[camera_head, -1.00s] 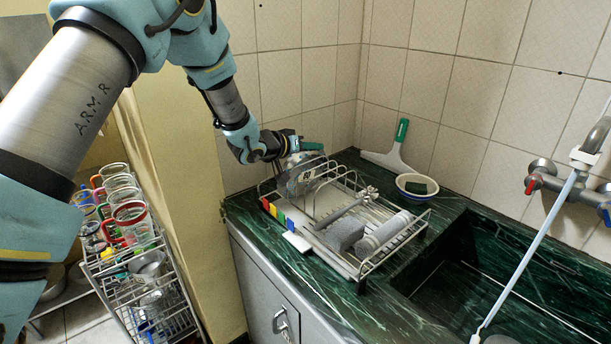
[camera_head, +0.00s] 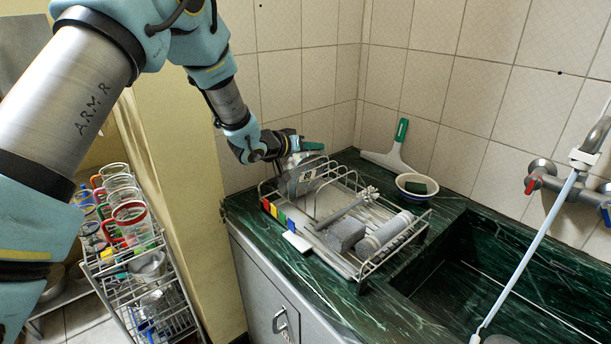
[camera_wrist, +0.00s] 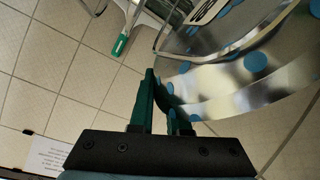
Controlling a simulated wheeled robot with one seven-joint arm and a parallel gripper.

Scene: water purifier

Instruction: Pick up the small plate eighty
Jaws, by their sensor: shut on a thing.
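The small plate is shiny metal with blue dots and a black-and-white label; it stands on edge in the left end of the dish rack in the head view (camera_head: 301,181). In the wrist view the plate (camera_wrist: 225,98) fills the upper right. My gripper (camera_head: 308,147) reaches in from the upper left in the head view. Its green fingers (camera_wrist: 160,85) are shut on the plate's rim. The lower part of the plate is partly behind rack wires, and I cannot tell whether it touches the rack floor.
The wire dish rack (camera_head: 392,262) also holds a grey block (camera_head: 345,236) and a grey cylinder (camera_head: 384,231). A green-handled squeegee (camera_head: 393,150) and a bowl (camera_head: 415,186) are behind it. The sink (camera_head: 490,270) is to the right. Tiled walls close the corner behind.

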